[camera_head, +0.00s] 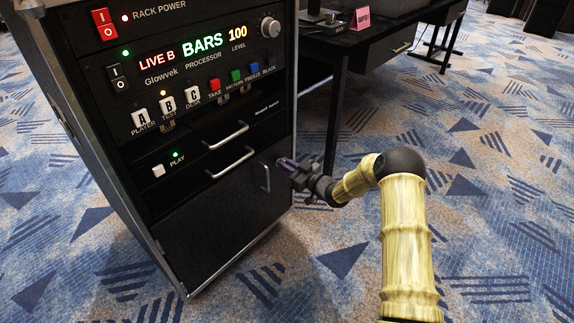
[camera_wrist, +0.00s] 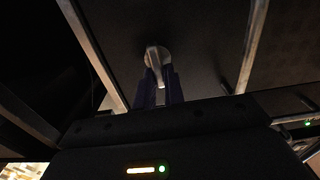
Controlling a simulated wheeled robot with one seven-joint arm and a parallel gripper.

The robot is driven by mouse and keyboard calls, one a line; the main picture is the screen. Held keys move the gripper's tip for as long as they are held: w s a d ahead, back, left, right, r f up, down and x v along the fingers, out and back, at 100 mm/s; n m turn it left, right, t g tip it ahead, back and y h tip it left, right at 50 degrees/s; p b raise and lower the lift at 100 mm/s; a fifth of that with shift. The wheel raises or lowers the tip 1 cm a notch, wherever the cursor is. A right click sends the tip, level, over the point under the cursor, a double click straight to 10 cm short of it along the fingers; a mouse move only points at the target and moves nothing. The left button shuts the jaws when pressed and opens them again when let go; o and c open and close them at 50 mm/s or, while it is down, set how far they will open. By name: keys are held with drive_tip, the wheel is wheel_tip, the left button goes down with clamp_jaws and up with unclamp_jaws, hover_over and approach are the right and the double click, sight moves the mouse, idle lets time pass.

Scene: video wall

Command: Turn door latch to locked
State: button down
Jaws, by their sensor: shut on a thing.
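The black cabinet door (camera_head: 215,235) is at the bottom of the equipment rack and looks closed. Its latch is a small silver turn-piece, clear in the wrist view (camera_wrist: 156,62), with a round base and a lever. My gripper (camera_head: 284,162) is at the upper right of the door. In the wrist view my gripper's two purple fingers (camera_wrist: 160,88) are shut on the latch lever, one on each side. In the head view the latch is hidden by my gripper. A vertical metal handle (camera_head: 266,177) is on the door just left of my gripper.
Above the door are drawers with bar handles (camera_head: 230,162), a PLAY button (camera_head: 158,170) and a panel with A, B, C keys (camera_head: 166,107). A dark desk (camera_head: 360,38) stands behind at the right. The patterned carpet (camera_head: 490,200) on the right is clear.

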drive_tip(key=n, duration=0.4)
drive_tip(key=n+b, duration=0.1)
drive_tip(key=n, duration=0.4)
drive_tip(key=s+a+f+n, duration=0.1)
drive_tip(key=n, duration=0.3)
drive_tip(key=shift+n, duration=0.3)
drive_tip(key=n+b, duration=0.1)
drive_tip(key=n, duration=0.3)
drive_tip(key=shift+f+b, duration=0.2)
drive_tip(key=shift+b, duration=0.15)
drive_tip(key=c, duration=1.5)
unclamp_jaws()
drive_tip(key=shift+d, duration=0.1)
